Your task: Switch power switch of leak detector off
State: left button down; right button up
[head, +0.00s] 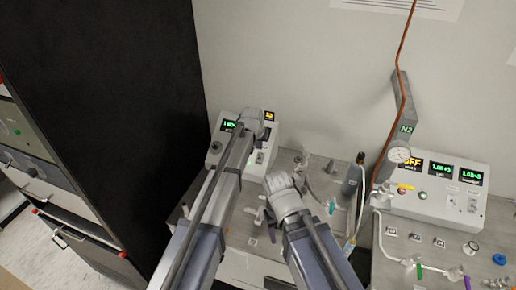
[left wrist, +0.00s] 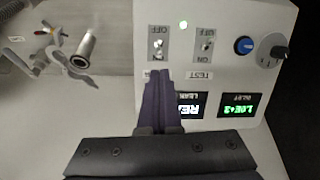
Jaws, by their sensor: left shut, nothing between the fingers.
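The leak detector is a light grey box (head: 216,147) at the back, left of centre in the head view, partly hidden by my left arm. In the left wrist view its panel (left wrist: 262,75) appears upside down, with two toggle switches. One switch (left wrist: 158,48) is just beyond my left fingertips; its lower label is partly covered. The other switch (left wrist: 206,46), labelled OFF, ON and TEST, is to its right. My left gripper (left wrist: 158,74) is shut and empty over the panel; contact cannot be told. My right wrist shows in the head view, its fingers hidden.
A black cabinet (head: 110,100) stands close on the left. A second display unit (head: 435,188), a gauge (head: 399,155) and an orange cable (head: 402,60) are at the right. Valves and pipe fittings (left wrist: 70,55) lie beside the panel.

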aim_at(260, 158)
pick_arm(q)
jog(key=b+x, duration=0.2)
jog(key=x, duration=0.2)
pick_arm(e)
notch_tip(260, 158, down, 4)
jog(key=shift+r, duration=0.15)
pick_arm(q)
jog(key=shift+s, duration=0.1)
jog(key=shift+s+t+b, duration=0.15)
jog(key=shift+t+b, duration=0.15)
jog(key=shift+b, duration=0.3)
pick_arm(e)
jog(key=shift+f, duration=0.35)
pick_arm(q)
jog(key=shift+s+a+t+b, duration=0.1)
jog(key=shift+s+t+b, duration=0.1)
jog(key=shift+t+b, duration=0.15)
pick_arm(e)
jog(key=shift+f, duration=0.4)
